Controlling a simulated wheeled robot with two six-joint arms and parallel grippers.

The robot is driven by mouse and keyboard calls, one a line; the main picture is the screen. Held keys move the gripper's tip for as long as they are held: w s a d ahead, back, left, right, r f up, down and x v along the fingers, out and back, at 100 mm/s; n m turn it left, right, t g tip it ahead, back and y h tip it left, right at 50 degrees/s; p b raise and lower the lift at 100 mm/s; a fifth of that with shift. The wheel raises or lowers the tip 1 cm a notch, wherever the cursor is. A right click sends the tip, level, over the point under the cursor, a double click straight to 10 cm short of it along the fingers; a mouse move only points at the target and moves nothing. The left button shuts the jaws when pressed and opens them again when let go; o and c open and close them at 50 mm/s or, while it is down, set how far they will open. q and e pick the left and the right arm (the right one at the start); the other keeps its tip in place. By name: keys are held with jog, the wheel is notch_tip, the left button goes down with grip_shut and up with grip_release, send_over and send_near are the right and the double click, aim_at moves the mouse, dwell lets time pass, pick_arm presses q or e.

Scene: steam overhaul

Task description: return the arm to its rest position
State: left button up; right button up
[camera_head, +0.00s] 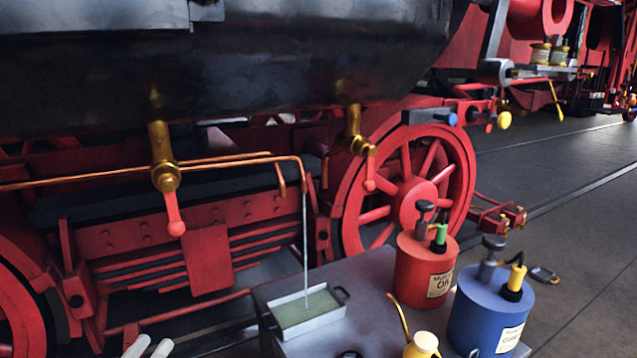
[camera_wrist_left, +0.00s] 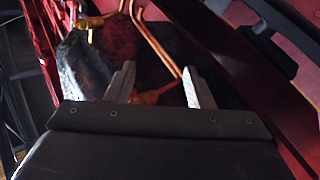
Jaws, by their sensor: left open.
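The rest of my left arm is out of sight in the head view. My right gripper does not show.
A thin stream falls from a copper pipe (camera_head: 232,160) into a shallow tray (camera_head: 313,322) on a grey stand (camera_head: 372,283). A red can (camera_head: 415,272) and a blue can (camera_head: 475,318) stand to the right. Brass valves (camera_head: 165,177) hang below the black boiler (camera_head: 300,55).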

pick_arm(q)
jog(key=s+f+g+y, duration=0.2)
jog(key=s+f+g, duration=0.15)
jog(key=f, duration=0.95)
jog(key=s+f+g+y, duration=0.25)
jog(key=f+g, duration=0.25)
jog(key=f, duration=0.8)
jog(key=s+d+f+g+y, duration=0.1)
jog(key=s+f+g, duration=0.4)
jog(key=s+f, duration=0.5)
jog(key=s+d+f+g, duration=0.2)
jog(key=s+f+g, duration=0.45)
jog(key=s, duration=0.55)
jog(key=s+a+f+t+p, duration=0.1)
jog(key=s+a+f+p, duration=0.1)
jog(key=s+p, duration=0.8)
jog(key=a+y+p, duration=0.1)
jog(key=p, duration=0.6)
jog(key=shift+a, duration=0.25)
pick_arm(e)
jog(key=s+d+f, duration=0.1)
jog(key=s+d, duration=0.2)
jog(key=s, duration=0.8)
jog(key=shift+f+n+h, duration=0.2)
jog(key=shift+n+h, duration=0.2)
